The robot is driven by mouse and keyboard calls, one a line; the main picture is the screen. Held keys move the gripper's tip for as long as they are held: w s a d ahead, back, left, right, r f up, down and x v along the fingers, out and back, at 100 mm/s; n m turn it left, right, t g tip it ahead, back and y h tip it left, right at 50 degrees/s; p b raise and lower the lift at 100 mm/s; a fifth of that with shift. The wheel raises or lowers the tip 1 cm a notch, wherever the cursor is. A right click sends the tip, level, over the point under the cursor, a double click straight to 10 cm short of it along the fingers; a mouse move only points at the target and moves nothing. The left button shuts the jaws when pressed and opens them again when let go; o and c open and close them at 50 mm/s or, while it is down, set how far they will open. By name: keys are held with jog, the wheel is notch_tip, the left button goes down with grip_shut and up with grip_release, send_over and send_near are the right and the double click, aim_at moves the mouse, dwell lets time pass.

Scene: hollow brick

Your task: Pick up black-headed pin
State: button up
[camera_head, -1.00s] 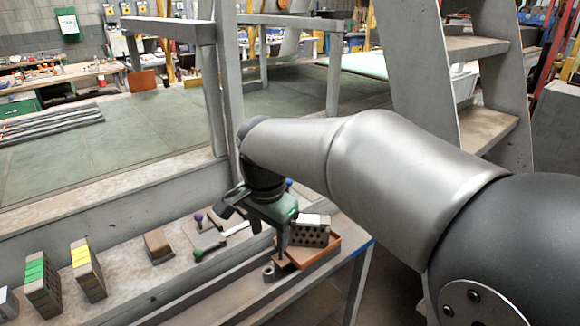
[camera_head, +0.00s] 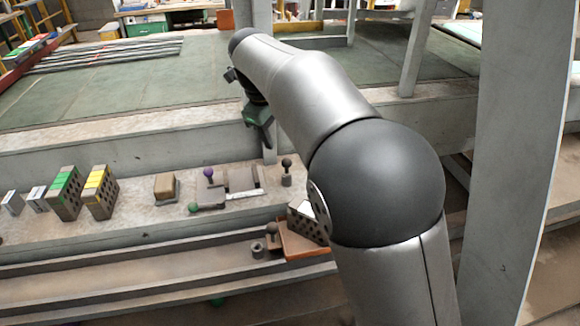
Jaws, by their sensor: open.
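A dark pin with a round black head (camera_head: 286,165) stands upright near the back right of the stone bench. A second small dark-headed piece (camera_head: 270,230) shows at the left end of the orange tray; its shape is hard to tell. My gripper (camera_head: 268,155) points down from its green body, a little left of and apart from the upright black-headed pin. The jaws are open and I see nothing between them. The finger gap is not clear from this angle.
A purple-headed pin (camera_head: 209,174) and a green-headed pin (camera_head: 194,208) are on the bench. Green-marked (camera_head: 64,190) and yellow-marked (camera_head: 100,190) hollow bricks and a brown block (camera_head: 166,186) stand left. The orange tray (camera_head: 305,250) holds a brick partly hidden by my arm.

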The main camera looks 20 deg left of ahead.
aim_at(286, 160)
jog(key=p+x, duration=0.1)
jog(key=x, duration=1)
jog(key=shift+w+f+p, duration=0.1)
jog(key=shift+w+p, duration=0.1)
jog(key=shift+p, duration=0.15)
jog(key=c, duration=1.1)
